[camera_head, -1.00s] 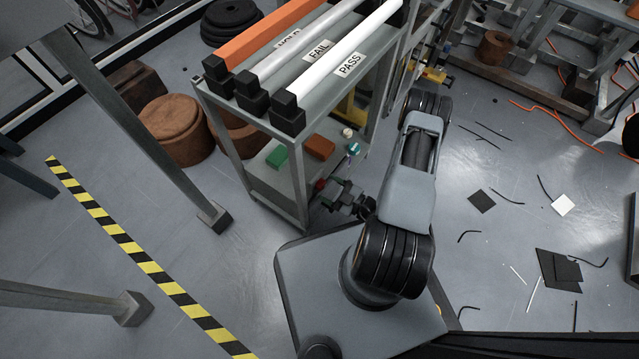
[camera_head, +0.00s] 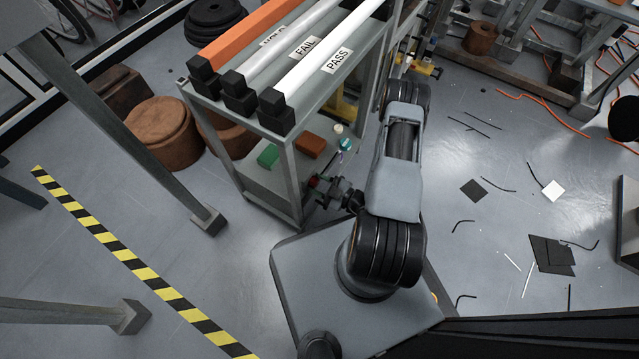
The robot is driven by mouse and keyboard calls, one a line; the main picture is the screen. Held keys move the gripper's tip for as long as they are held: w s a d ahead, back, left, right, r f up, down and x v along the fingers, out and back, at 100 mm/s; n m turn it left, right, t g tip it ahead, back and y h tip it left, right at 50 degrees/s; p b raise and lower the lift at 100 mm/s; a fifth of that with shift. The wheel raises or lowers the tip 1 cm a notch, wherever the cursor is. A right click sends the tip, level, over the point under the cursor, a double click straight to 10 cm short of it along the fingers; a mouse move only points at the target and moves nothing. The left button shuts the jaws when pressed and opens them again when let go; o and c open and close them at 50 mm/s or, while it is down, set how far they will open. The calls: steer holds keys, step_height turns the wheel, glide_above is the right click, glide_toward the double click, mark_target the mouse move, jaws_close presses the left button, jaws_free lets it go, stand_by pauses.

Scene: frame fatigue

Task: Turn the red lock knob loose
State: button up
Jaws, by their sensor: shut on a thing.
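The red lock knob (camera_head: 313,182) shows as a small red patch beside the front right post of the grey cart, low down. My gripper (camera_head: 319,187) is at this red patch, reaching in from the right, and is shut on it. The fingers are small and dark here, so their exact grip and the knob's angle cannot be made out. My arm comes down from the right of the cart and partly covers that side.
The grey cart (camera_head: 290,165) carries orange, grey and white bars on top, the latter two labelled FAIL and PASS. A green block (camera_head: 268,156), a brown block (camera_head: 310,145) and a teal-topped item (camera_head: 345,144) sit on its lower shelf. Scraps litter the floor at right.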

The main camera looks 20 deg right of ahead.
steer(key=shift+c, duration=0.3)
steer(key=shift+r+n+p, duration=0.1)
steer(key=shift+n+p, duration=0.5)
steer(key=shift+n, duration=0.6)
steer(key=n+p, duration=0.1)
steer(key=n, duration=0.2)
steer(key=shift+h, duration=0.3)
steer(key=n+p, duration=0.1)
steer(key=n, duration=0.5)
steer(key=shift+n+h, duration=0.3)
steer(key=n+p, duration=0.1)
steer(key=n, duration=0.9)
steer(key=shift+n+t+h+p, duration=0.3)
steer(key=shift+p, duration=0.1)
steer(key=o, duration=0.9)
